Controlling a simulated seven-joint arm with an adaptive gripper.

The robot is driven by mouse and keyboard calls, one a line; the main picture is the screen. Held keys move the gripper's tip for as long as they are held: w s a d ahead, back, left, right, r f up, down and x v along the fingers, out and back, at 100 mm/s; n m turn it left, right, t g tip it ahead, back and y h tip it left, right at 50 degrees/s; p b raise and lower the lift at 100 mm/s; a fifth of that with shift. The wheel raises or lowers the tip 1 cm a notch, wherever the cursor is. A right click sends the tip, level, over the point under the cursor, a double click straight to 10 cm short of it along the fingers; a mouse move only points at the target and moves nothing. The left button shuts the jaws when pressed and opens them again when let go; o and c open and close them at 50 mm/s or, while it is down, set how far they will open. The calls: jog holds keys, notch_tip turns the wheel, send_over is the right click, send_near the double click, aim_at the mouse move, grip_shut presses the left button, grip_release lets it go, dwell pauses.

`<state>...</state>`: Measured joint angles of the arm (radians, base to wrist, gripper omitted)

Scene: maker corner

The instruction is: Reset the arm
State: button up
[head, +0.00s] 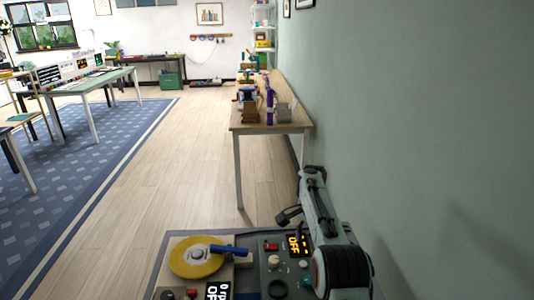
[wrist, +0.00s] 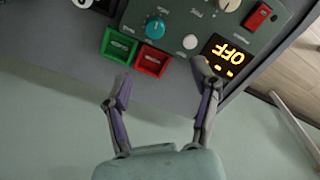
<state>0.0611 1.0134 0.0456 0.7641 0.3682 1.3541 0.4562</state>
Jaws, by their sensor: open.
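My gripper (wrist: 163,82) is open and empty in the wrist view, its two purple-grey fingers spread wide. Its fingers overlap the near edge of a grey-green control panel (wrist: 185,22); I cannot tell if they touch it. The right fingertip lies beside a lit display (wrist: 225,58) reading OFF. In the head view my arm (head: 318,205) rises at the right of the panel, close to the wall.
A yellow disc (head: 197,257) with a blue handle (head: 229,250) sits left of the panel. A wooden bench (head: 252,122) with several items stands ahead along the green wall (head: 400,120). Open wooden floor (head: 190,155) lies to the left, beside a blue rug (head: 100,160).

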jog(key=s+a+r+t, duration=0.1)
jog(key=s+r+t, duration=0.25)
jog(key=r, duration=1.35)
jog(key=s+a+r+n, duration=0.1)
jog(key=s+r+n, duration=0.15)
jog(key=s, duration=0.45)
jog(key=s+a+r+n, duration=0.1)
jog(key=s+r, duration=0.2)
jog(key=s, duration=0.4)
jog(key=s+a+f+n+g, duration=0.2)
jog(key=s+f, duration=0.5)
jog(key=s, duration=0.4)
jog(key=s+a+f+n+g+y, duration=0.1)
jog(key=s+f+n, duration=0.4)
jog(key=s+f, duration=0.3)
jog(key=s, duration=0.3)
jog(key=shift+s+a+g, duration=0.3)
jog(key=shift+a+g, duration=0.05)
jog(key=shift+o, duration=0.2)
jog(key=shift+n, duration=0.25)
